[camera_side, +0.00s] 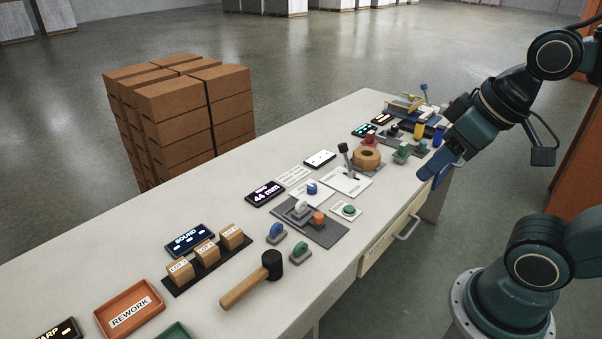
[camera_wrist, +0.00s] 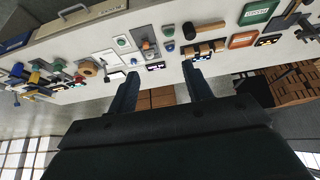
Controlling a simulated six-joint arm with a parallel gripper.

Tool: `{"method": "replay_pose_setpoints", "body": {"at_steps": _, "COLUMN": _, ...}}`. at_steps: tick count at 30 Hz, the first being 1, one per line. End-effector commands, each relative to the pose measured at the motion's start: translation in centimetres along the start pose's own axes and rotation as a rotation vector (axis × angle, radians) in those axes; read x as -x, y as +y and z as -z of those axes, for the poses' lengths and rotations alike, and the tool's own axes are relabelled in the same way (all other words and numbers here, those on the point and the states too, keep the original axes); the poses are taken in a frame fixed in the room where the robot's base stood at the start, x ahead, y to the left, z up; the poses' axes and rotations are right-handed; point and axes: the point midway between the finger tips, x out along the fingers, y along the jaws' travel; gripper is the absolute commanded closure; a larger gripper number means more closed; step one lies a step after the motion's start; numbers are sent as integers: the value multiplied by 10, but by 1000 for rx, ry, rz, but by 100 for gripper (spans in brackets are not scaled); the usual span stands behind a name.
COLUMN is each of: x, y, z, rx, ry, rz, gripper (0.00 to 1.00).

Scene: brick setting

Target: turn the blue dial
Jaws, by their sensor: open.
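A blue dial (camera_side: 312,188) sits on a white plate near the middle of the table, beside a dark display reading 44 mm. In the wrist view a small blue dial (camera_wrist: 133,62) shows near the tip of the left finger, well beyond it. Another blue knob (camera_side: 275,231) stands on a grey base nearer the table's front; I cannot tell for certain which one the task means. My gripper (camera_side: 432,174) is above the table's right edge, away from both. In the wrist view my gripper (camera_wrist: 160,70) has its fingers apart with nothing between them.
A hammer (camera_side: 252,281) and wooden blocks (camera_side: 207,252) lie nearer. An open drawer (camera_side: 383,249) juts from the table.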

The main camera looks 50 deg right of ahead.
Motion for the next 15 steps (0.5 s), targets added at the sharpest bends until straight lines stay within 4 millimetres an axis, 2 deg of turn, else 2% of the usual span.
{"method": "replay_pose_setpoints", "body": {"at_steps": 2, "x": 0, "y": 0, "z": 0, "rx": 0, "ry": 0, "rz": 0, "gripper": 47}}
{"method": "replay_pose_setpoints", "body": {"at_steps": 8, "x": 1, "y": 1, "z": 5, "rx": -7, "ry": -4, "rz": -2, "gripper": 47}}
{"method": "replay_pose_setpoints", "body": {"at_steps": 15, "x": 0, "y": 5, "z": 34, "rx": -48, "ry": -35, "rz": -11, "gripper": 47}}
